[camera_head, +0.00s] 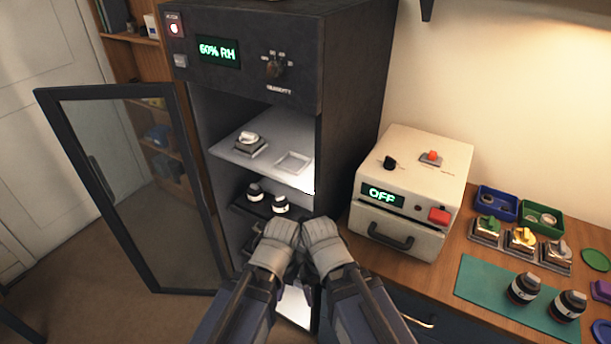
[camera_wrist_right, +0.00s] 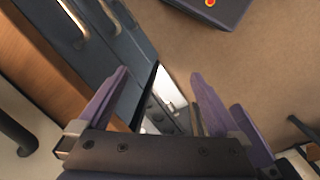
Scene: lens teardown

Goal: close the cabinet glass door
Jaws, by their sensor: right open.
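The dark cabinet (camera_head: 352,70) stands at the back with its lit interior showing. Its glass door (camera_head: 183,150), a dark frame around a clear pane, is swung wide open to the left. A dark vertical handle (camera_head: 98,180) sits on the door. My left gripper (camera_head: 278,240) and right gripper (camera_head: 318,240) are close together in front of the cabinet's lower opening, well right of the door and apart from it. The left jaws are hidden from view. In the right wrist view my right gripper (camera_wrist_right: 160,85) has its purple fingers spread with nothing between them.
Inside the cabinet, a white shelf (camera_head: 228,152) holds small parts. A cream box reading OFF (camera_head: 425,150) stands on the wooden counter to the right. A green mat (camera_head: 480,283) with dark lens parts lies there. Floor (camera_head: 150,315) shows below the door.

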